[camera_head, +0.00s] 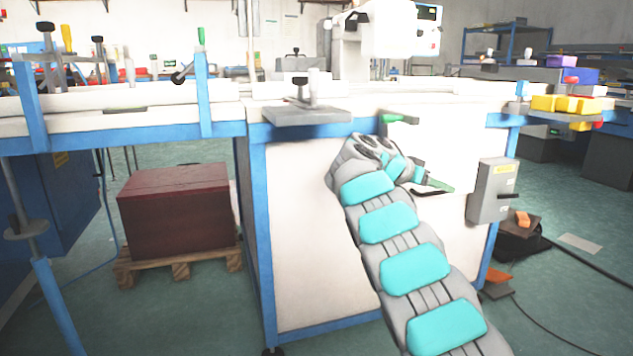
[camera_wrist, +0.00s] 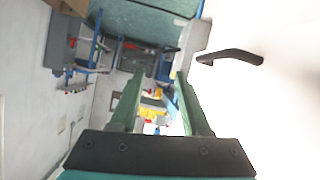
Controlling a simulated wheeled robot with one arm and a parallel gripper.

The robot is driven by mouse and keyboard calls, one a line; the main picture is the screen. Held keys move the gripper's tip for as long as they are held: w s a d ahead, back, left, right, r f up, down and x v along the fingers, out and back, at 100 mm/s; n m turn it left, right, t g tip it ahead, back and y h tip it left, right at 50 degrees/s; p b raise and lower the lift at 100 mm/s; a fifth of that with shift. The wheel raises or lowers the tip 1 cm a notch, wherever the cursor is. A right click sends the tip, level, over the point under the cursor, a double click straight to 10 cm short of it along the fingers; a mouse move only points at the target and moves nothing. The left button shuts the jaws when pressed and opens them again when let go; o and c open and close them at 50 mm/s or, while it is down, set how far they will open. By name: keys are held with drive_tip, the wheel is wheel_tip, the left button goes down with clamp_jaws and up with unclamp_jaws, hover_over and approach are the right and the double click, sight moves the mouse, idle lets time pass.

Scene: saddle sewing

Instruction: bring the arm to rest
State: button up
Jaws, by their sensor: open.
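My gripper (camera_wrist: 160,82) is open in the wrist view, its two green fingers apart with nothing between them. In the head view my arm rises from the bottom right, bent at the top, and my gripper (camera_head: 437,184) shows as a small green part in front of the white side of the sewing table (camera_head: 310,230). The fingertips are too small there to tell apart. A dark curved handle (camera_wrist: 230,56) lies on or over a pale surface right of the fingers in the wrist view. A small green item (camera_head: 398,119) shows at the table edge above my wrist.
A grey control box (camera_head: 493,190) hangs on the table's right side. A white sewing machine (camera_head: 390,30) stands on top. Yellow blocks (camera_head: 565,103) sit at the right. A dark red box (camera_head: 178,208) rests on a pallet at left. Open floor lies between.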

drive_tip(key=s+d+f+n+g+y, duration=0.1)
drive_tip(key=s+f+n+g+y, duration=0.1)
drive_tip(key=s, duration=1)
drive_tip(key=s+d+f+n+g+y, duration=0.1)
drive_tip(key=s+f+n+g+y, duration=0.15)
drive_tip(key=s, duration=0.95)
drive_tip(key=s+a+f+n+g+y, duration=0.1)
drive_tip(key=s+a+f+n+y, duration=0.2)
drive_tip(key=s+a+f, duration=0.55)
drive_tip(key=s+a+f+n+y, duration=0.2)
drive_tip(key=s+a+f, duration=0.15)
drive_tip(key=s, duration=1.05)
drive_tip(key=s+a+f+n+g+y, duration=0.1)
drive_tip(key=s+a+f+n+y, duration=0.35)
drive_tip(key=s, duration=0.75)
wheel_tip(320, 180, up, 14)
drive_tip(key=a+m+h+p, duration=0.1)
drive_tip(key=a+p, duration=0.1)
drive_tip(key=p, duration=1.1)
drive_tip(key=shift+w+m+h+p, duration=0.3)
drive_tip(key=shift+w+m+p, duration=0.1)
drive_tip(key=shift+w, duration=0.05)
drive_tip(key=shift+f+t, duration=0.15)
drive_tip(key=shift+t, duration=0.1)
